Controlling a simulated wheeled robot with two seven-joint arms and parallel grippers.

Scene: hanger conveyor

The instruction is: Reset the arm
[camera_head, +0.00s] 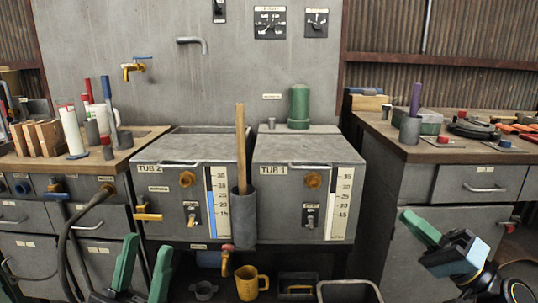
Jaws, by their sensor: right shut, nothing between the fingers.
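My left gripper (146,250) shows at the bottom left of the head view. Its two green fingers point up and stand apart, with nothing visible between them. My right gripper (408,215) is at the lower right, its green fingers pointing up and to the left. It is shut and empty, in front of the right cabinet. Both grippers are apart from the objects on the benches.
Two grey tubs, TUB 2 (165,205) and TUB 1 (280,205), stand in the middle. A grey cylinder (243,225) with a wooden stick is in front of them. A yellow mug (249,284) sits below. Cluttered benches (22,162) (410,152) flank both sides.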

